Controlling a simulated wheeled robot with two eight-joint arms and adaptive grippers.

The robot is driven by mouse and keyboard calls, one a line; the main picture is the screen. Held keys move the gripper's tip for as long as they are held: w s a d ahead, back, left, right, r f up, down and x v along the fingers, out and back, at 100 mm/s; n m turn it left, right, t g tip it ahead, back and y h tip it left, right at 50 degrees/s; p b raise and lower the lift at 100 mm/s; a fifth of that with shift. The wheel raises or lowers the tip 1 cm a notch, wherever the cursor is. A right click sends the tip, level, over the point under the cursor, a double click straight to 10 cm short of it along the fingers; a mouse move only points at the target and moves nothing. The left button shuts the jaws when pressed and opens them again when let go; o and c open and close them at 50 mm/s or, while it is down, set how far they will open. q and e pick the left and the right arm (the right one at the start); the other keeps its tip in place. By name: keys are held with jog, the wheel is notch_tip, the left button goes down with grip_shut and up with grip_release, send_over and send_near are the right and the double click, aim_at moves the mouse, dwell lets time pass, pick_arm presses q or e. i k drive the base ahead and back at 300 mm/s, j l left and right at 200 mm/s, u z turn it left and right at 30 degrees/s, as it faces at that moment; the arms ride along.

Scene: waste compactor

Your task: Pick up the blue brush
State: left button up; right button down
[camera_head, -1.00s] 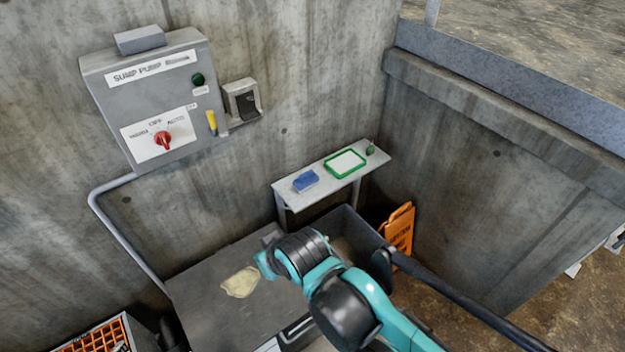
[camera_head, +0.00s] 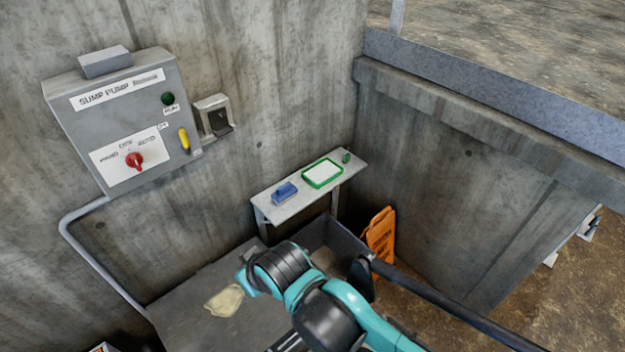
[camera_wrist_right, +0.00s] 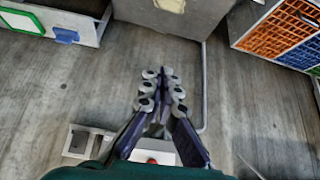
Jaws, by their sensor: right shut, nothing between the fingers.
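The blue brush (camera_head: 285,193) lies on the left part of a narrow grey wall shelf (camera_head: 262,212), with its handle up. In the right wrist view the brush (camera_wrist_right: 66,35) shows at the upper left, at the shelf's edge. My right gripper (camera_wrist_right: 163,80) is shut and empty, its fingers together in front of the concrete wall. It is well apart from the brush. In the head view my teal right arm reaches in from the lower right, below the shelf, and its fingers cannot be made out. My left gripper is in neither view.
A green-framed white tray (camera_head: 322,173) and a small green object (camera_head: 346,156) share the shelf. A grey bench with a beige patch (camera_head: 225,299) stands below. The sump pump panel (camera_head: 130,125) hangs at left. An orange sign (camera_head: 380,235) stands right; orange and blue crates (camera_wrist_right: 285,35) show in the wrist view.

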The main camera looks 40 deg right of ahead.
aim_at(285, 193)
jog(key=l+u, duration=0.15)
jog(key=l, duration=0.3)
jog(key=k+l+u, duration=0.15)
jog(key=l, duration=0.3)
jog(key=l+u, duration=0.15)
jog(key=l, duration=0.3)
jog(key=k+l+u, duration=0.2)
jog(key=l, duration=0.2)
jog(key=l+u, duration=0.15)
jog(key=l, duration=0.3)
jog(key=k+l+u, duration=0.15)
jog(key=l, duration=0.25)
jog(key=k, duration=0.05)
